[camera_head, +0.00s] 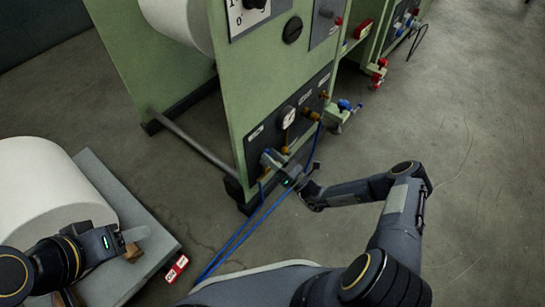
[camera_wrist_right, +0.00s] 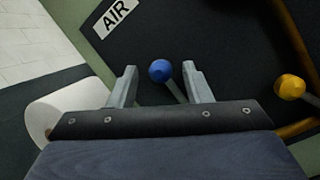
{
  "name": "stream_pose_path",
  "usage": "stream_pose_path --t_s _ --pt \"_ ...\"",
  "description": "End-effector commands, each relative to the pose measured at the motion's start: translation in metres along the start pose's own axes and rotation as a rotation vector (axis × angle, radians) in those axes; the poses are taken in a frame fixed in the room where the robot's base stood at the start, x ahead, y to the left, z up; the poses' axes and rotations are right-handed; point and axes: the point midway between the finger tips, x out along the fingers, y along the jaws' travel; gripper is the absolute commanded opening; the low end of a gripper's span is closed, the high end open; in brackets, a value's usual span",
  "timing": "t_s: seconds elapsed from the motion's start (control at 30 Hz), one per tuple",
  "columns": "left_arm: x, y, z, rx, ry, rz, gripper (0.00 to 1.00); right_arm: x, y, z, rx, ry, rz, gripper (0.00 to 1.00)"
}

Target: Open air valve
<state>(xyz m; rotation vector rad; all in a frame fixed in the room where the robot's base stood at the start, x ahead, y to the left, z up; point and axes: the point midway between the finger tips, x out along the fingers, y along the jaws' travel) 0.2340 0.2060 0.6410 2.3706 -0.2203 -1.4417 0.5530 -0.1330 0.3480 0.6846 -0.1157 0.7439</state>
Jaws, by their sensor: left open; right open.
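The air valve's blue ball knob (camera_wrist_right: 160,71) sits on a pale stem in the right wrist view, below the white AIR label (camera_wrist_right: 115,17) on a black panel. My right gripper (camera_wrist_right: 159,66) is open, with one finger on each side of the knob. Gaps show between knob and fingers; I cannot tell the depth. In the head view my right gripper (camera_head: 268,160) is at the lower left of the black panel (camera_head: 272,127) and hides the knob. My left gripper (camera_head: 142,235) is at the lower left, beside the white roll (camera_head: 45,190), away from the valve.
A yellow knob (camera_wrist_right: 290,87) on the panel is to the right of the blue one. Blue hoses (camera_head: 235,240) run from the green machine (camera_head: 170,85) across the floor. A grey platform (camera_head: 105,180) bears the roll; a red box (camera_head: 177,267) lies beside it. Floor at right is clear.

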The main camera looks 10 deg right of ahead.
Motion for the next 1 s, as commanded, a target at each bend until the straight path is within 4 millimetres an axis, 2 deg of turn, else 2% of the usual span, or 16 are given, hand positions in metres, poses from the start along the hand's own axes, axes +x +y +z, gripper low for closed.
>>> stream_pose_path --t_s 0.17,0.6,0.73,1.0 --pt "-0.002 0.001 -0.001 0.0 0.0 0.0 0.56 -0.005 -0.001 0.001 0.0 -0.001 -0.002 0.45" --pt "-0.012 0.005 -0.006 0.0 0.0 0.0 0.56 -0.07 0.0 0.0 0.0 0.0 -0.002 0.45" --pt "-0.013 0.006 -0.006 0.0 0.0 0.0 0.56 -0.078 0.0 0.0 0.001 -0.001 -0.001 0.45" --pt "-0.012 0.006 -0.006 0.0 0.0 0.0 0.56 -0.079 0.0 0.0 0.0 0.0 0.0 0.45"
